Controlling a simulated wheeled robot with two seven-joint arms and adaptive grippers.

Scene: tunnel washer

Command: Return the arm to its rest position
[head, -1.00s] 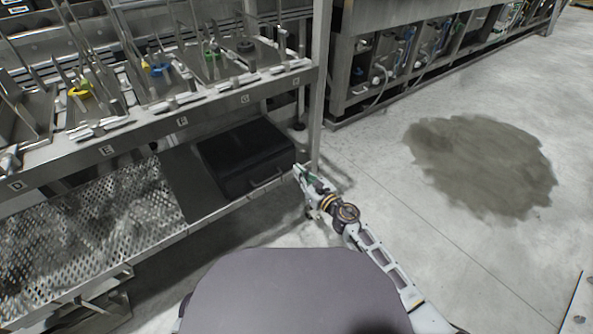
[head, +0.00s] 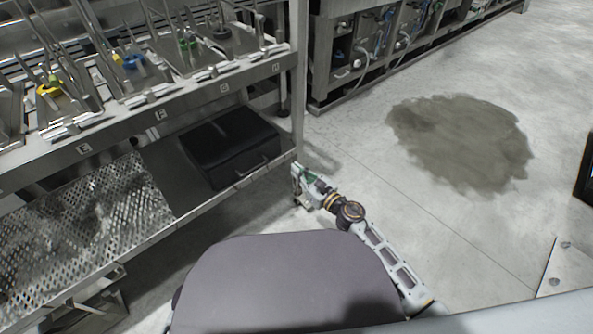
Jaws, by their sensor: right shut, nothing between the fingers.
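My right arm comes in from the lower right in the head view and reaches forward past my own grey body. Its gripper (head: 298,184) is shut and empty, close to the front corner of the lower shelf and the rack's upright post (head: 298,95). Whether it touches the shelf edge I cannot tell. My left gripper is not in view.
A black case (head: 232,147) with a handle lies on the lower shelf, left of my gripper. Above it is a steel rack (head: 160,112) with lettered slots and several tools. A dark wet patch (head: 460,140) marks the open floor to the right. A metal plate (head: 572,268) is at the lower right.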

